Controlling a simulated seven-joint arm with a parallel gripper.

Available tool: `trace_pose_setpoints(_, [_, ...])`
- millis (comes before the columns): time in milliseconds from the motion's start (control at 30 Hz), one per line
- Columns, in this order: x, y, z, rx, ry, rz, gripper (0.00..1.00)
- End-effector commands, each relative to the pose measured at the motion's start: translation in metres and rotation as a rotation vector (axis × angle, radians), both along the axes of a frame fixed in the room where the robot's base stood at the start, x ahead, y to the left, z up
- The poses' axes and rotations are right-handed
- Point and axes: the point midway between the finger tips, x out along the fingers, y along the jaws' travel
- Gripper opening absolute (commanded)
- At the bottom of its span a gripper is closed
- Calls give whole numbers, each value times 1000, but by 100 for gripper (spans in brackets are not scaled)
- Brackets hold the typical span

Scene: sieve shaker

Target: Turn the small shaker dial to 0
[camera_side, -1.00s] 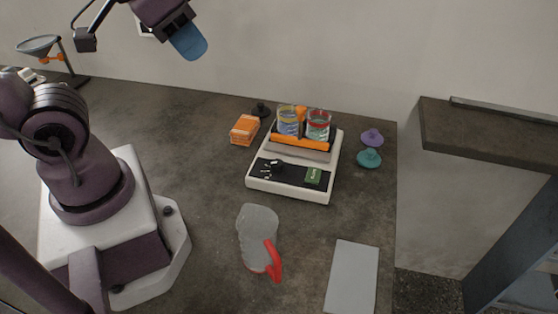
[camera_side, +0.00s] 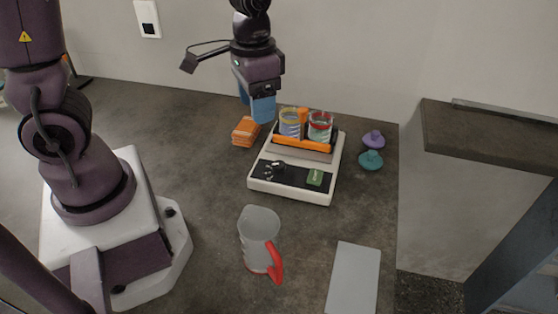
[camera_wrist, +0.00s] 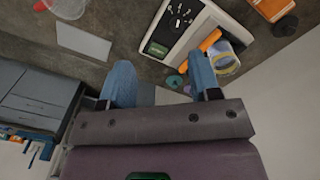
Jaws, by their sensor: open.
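The shaker (camera_side: 254,184) is a white, low machine with a black front panel, standing on the dark table in the side view; it also shows at the top of the wrist view (camera_wrist: 209,20). Its small dial (camera_side: 279,167) is a dark knob with white marks around it, at the left of the panel; in the wrist view the dial (camera_wrist: 179,22) is near the top. I cannot read where it points. My gripper (camera_side: 258,108), with blue fingers, hangs above and behind the shaker's left side, apart from the dial. In the wrist view its fingers (camera_wrist: 161,84) are spread and empty.
Two beakers, yellow-rimmed (camera_side: 289,124) and red-rimmed (camera_side: 320,127), stand on the shaker behind an orange bar (camera_side: 301,144). Orange blocks (camera_side: 245,131) lie left. Purple (camera_side: 373,139) and teal (camera_side: 370,160) knobbed pieces lie right. A red-handled jug (camera_side: 258,238) and grey plate (camera_side: 354,278) are in front.

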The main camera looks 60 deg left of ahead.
Motion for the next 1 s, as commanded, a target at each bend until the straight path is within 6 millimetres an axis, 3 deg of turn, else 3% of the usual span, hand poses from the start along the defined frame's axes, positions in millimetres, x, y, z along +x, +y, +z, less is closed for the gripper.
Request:
trace_pose_setpoints(33, [9, 3, -17, 6, 34, -20, 57])
trace_pose_setpoints(200, [34, 12, -50, 24, 58, -103, 57])
trace_pose_setpoints(300, [52, 16, -48, 30, 3, -173, 57])
trace_pose_setpoints(567, [52, 15, -69, 28, 0, -211, 57])
trace_pose_setpoints(1000, [51, 16, -156, 29, 0, -209, 57])
